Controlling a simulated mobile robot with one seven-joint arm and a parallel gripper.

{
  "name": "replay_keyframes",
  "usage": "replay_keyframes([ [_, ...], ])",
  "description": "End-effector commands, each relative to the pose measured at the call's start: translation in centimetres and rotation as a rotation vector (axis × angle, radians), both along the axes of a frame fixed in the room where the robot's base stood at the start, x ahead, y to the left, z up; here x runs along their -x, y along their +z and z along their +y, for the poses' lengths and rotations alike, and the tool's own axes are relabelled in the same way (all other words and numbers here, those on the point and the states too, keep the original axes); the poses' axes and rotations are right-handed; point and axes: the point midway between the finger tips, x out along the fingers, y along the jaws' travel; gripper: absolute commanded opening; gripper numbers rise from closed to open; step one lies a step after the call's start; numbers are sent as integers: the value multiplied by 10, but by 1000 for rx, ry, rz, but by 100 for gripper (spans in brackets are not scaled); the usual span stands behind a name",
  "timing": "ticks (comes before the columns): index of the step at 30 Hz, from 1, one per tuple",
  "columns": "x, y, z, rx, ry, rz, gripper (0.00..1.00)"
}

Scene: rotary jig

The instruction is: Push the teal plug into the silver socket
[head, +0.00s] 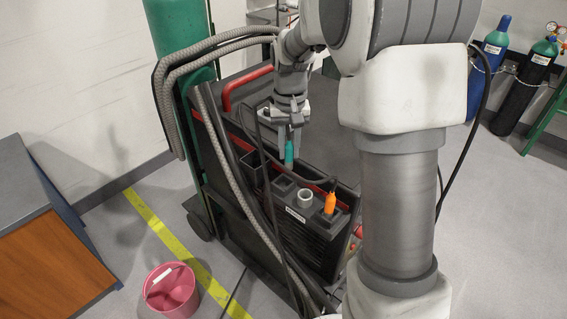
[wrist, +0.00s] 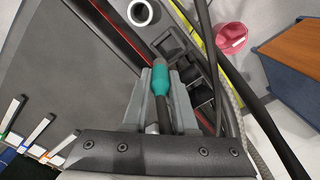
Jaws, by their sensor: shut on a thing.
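The teal plug (head: 289,152) is held in my gripper (head: 287,126), pointing down with its grey tip below the fingers. In the wrist view the plug (wrist: 161,82) lies between the two grey fingers of my gripper (wrist: 160,95), which are shut on it. The silver socket (head: 305,190) is a pale open ring standing on top of the dark panel. It also shows at the top of the wrist view (wrist: 153,13). The plug is above and behind the socket, apart from it, and slightly to its left in the head view.
An orange plug (head: 330,203) stands on the panel right of the socket. Dark square blocks (head: 283,187) lie left of it. Black cables and grey hoses (head: 235,170) run close to the gripper. A red handle (head: 246,84) rises behind. A pink bucket (head: 171,290) is on the floor.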

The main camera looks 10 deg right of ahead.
Motion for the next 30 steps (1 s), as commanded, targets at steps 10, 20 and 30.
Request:
replay_keyframes([
  [10, -38, 35, -46, 0, -2, -2, 0],
  [20, -57, 53, -69, 0, -1, -1, 0],
  [30, -29, 63, -89, -8, -8, -1, 0],
])
